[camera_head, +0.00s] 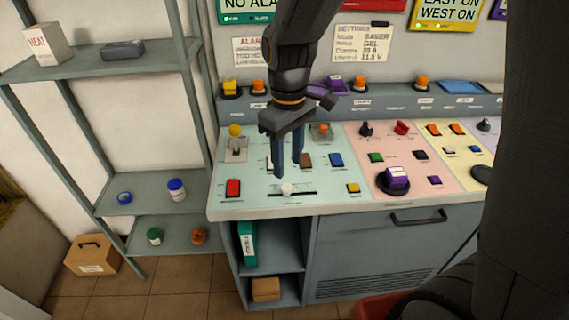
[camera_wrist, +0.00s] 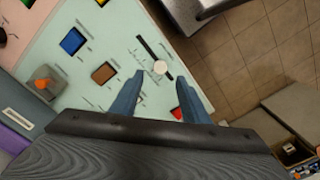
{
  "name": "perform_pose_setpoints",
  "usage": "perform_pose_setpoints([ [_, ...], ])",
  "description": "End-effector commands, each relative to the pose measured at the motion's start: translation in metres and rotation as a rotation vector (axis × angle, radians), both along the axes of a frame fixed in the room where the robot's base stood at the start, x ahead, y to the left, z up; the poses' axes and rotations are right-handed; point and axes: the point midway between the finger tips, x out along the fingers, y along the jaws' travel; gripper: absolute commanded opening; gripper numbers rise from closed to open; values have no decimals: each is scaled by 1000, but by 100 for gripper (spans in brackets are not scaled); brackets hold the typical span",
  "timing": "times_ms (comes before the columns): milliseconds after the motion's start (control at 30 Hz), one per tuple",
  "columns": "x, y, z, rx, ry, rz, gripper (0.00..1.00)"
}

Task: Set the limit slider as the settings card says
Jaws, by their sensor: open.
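The limit slider has a round white knob (camera_head: 287,189) in a dark horizontal slot (camera_head: 305,193) near the front of the pale green panel. The knob sits left of the slot's middle. In the wrist view the knob (camera_wrist: 160,67) lies just beyond my fingertips, near one end of the slot (camera_wrist: 147,46). My gripper (camera_head: 287,172) points down over the panel with its blue fingers apart and nothing between them; the wrist view also shows my gripper (camera_wrist: 161,80). The settings card (camera_head: 362,43) hangs on the back wall; its last line seems to read 11.5 V.
A red button (camera_head: 233,188) is left of the slider and a yellow button (camera_head: 353,188) right of it. A yellow-topped lever (camera_head: 235,131), a brown switch (camera_head: 306,160) and a blue switch (camera_head: 336,160) stand behind. Shelves (camera_head: 150,190) are at the left.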

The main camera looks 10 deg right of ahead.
Motion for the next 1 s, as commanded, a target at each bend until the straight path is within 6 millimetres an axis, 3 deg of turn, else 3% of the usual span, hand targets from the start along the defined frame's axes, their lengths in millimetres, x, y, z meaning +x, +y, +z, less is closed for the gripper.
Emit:
perform_pose_setpoints([
  [600, -1, 3, -69, -1, 4, 13, 42],
  [1000, 0, 2, -77, 0, 1, 10, 42],
])
